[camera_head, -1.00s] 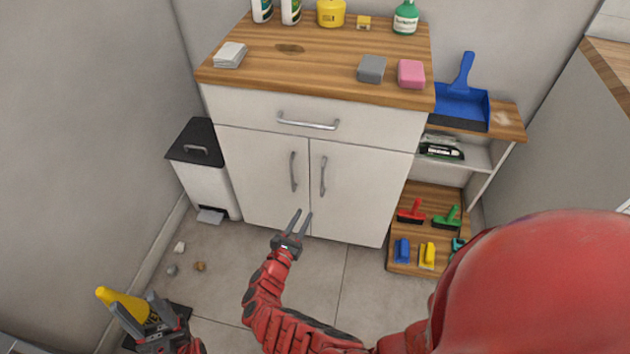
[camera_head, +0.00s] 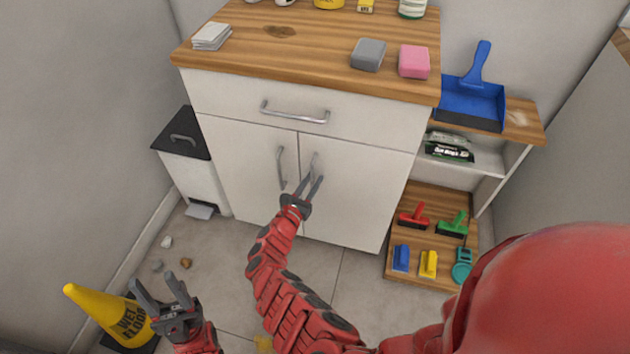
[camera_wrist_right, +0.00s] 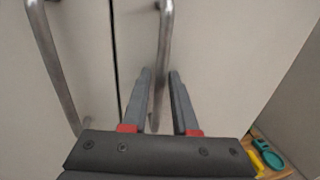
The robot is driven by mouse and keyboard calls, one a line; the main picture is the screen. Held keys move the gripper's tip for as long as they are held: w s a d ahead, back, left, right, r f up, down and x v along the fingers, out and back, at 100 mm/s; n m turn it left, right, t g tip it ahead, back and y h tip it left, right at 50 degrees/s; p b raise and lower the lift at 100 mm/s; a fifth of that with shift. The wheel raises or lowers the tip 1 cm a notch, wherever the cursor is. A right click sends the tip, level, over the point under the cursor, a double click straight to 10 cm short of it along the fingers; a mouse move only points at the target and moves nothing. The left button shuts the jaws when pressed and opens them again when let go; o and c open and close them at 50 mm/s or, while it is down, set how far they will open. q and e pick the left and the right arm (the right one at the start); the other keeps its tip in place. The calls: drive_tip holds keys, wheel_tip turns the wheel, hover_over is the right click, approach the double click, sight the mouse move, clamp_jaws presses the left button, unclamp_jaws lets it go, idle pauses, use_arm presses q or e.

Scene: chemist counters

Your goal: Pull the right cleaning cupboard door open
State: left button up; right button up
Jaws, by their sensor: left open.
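The white right cupboard door (camera_head: 350,200) is shut, flush beside the left door (camera_head: 245,165). Its upright metal handle (camera_head: 314,160) is partly hidden behind my right gripper (camera_head: 312,181). That gripper is open, its fingers pointing at the door near the handle's lower part. In the right wrist view, the handle (camera_wrist_right: 165,45) runs down into the gap between the open fingers (camera_wrist_right: 160,80); I cannot tell whether they touch it. The left door's handle (camera_head: 281,166) is to the left. My left gripper (camera_head: 158,294) is open and empty, low at the left.
A yellow wet-floor cone (camera_head: 100,312) stands beside my left gripper. A pedal bin (camera_head: 188,170) is left of the cupboard. A low wooden board (camera_head: 432,205) with brushes lies at right, close to the right door's side. The floor before the doors is mostly clear.

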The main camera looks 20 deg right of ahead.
clamp_jaws()
idle(1.4)
